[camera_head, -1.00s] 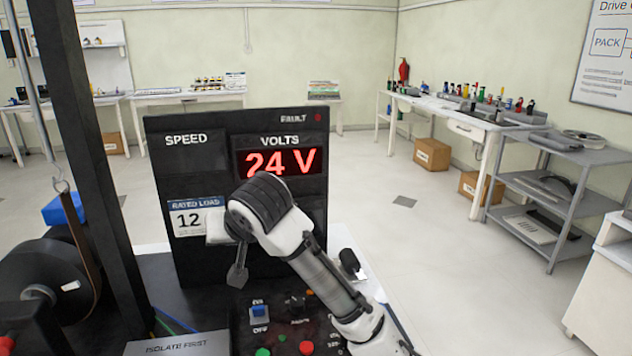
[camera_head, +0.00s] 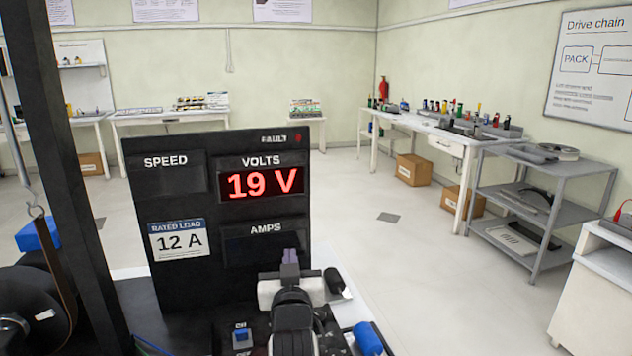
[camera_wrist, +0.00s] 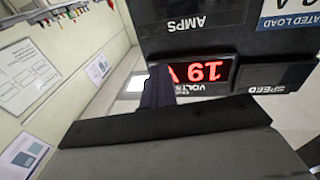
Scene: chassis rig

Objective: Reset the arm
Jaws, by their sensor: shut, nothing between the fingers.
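My gripper (camera_head: 290,262) is in front of the lower right of the black display panel (camera_head: 140,190) in the head view. Its narrow dark fingers are together with nothing between them. In the wrist view the fingers (camera_wrist: 157,88) point toward the panel, which appears upside down there. The arm is folded low, and its white and black wrist hides part of the panel's bottom edge. The red volts display (camera_head: 262,183) reads 19 V. The speed and amps windows are dark. I cannot tell whether the fingers touch the panel.
A blue switch (camera_head: 242,336) sits on the bench below the panel. A dark post (camera_head: 68,180) and a wheel (camera_head: 30,312) with a belt stand at the left. A grey shelf (camera_head: 540,205) and a white cabinet (camera_head: 595,300) stand at the right. The floor between is open.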

